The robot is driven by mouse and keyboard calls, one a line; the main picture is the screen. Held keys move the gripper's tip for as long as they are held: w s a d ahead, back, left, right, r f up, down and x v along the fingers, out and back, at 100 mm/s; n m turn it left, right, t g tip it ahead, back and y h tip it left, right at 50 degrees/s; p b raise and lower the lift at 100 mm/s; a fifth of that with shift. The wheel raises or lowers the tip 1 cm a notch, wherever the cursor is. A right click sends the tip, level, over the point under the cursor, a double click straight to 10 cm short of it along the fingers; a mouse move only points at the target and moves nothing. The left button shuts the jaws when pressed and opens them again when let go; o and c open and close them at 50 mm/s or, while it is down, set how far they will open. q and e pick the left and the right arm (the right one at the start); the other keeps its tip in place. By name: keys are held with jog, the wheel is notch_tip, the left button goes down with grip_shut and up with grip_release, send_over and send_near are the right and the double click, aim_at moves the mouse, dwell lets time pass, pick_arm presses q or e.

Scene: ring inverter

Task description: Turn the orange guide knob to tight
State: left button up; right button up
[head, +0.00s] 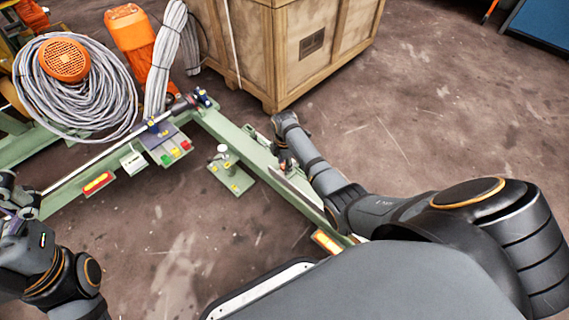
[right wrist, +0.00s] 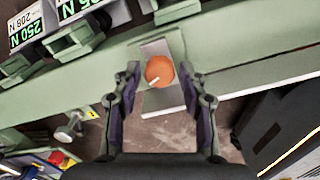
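The orange guide knob (right wrist: 160,71) is round with a short white mark pointing to its lower left. It sits on a light metal plate (right wrist: 150,49) on the green frame. In the right wrist view my right gripper (right wrist: 160,76) is open, with one finger on each side of the knob and gaps to both. In the head view my right gripper (head: 285,160) is over the green beam, and the arm mostly hides the knob. My left gripper (head: 22,200) is at the far left edge; its fingers are too small to read.
A control panel (head: 166,144) with coloured buttons and a green foot plate (head: 231,177) are left of my right gripper. A wooden crate (head: 300,50) stands behind. Coiled grey cable (head: 75,105) lies at left. Floor at right is clear.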

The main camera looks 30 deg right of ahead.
grip_shut()
